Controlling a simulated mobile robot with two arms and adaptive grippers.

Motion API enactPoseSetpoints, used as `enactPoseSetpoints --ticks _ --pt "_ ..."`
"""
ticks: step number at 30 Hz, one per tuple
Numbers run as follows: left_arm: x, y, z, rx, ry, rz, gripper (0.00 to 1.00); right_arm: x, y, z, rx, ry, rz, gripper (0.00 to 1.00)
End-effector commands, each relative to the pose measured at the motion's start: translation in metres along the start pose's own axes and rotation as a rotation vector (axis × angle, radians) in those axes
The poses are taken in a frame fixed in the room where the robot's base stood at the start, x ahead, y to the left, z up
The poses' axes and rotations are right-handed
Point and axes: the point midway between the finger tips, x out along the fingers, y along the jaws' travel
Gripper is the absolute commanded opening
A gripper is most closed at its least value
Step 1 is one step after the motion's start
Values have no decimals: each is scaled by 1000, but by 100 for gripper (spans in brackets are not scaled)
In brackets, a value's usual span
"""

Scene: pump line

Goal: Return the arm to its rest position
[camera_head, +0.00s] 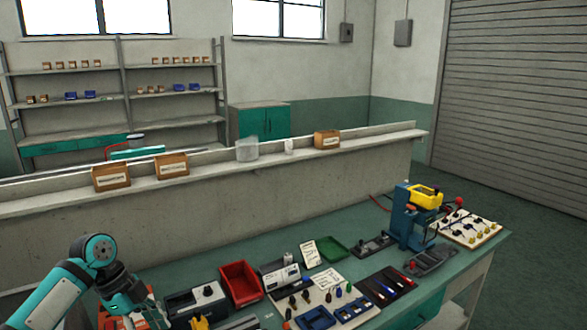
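My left arm comes in at the lower left, teal and dark grey. It bends at a round joint, and the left gripper (150,322) hangs low at the left end of the green workbench (290,240). The gripper's fingertips run into the bottom edge of the picture, so I cannot see whether they are open or shut or hold anything. My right arm and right gripper are not in view.
Right of the gripper stand a grey device (195,300), a red bin (240,283), a green tray (333,250) and a blue press (405,220) with a yellow top. A low concrete wall (230,205) with cardboard boxes runs behind the bench.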

Motion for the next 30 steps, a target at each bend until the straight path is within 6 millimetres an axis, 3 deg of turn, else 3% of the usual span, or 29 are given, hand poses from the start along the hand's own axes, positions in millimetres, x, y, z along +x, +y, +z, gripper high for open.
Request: enactPoseSetpoints --ticks 8,14,17,21,24,30 --pt "59 21 -14 -65 -48 13 43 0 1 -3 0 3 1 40" --pt "119 54 -33 -165 -87 -5 43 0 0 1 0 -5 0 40" --pt "153 80 -47 -249 -98 -34 43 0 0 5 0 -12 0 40" --pt "197 134 -71 -456 -89 -119 43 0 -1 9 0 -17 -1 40" --pt "209 169 -80 -642 -72 -198 43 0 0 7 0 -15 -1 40" --pt "206 216 -81 -925 -54 -319 43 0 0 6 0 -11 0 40"
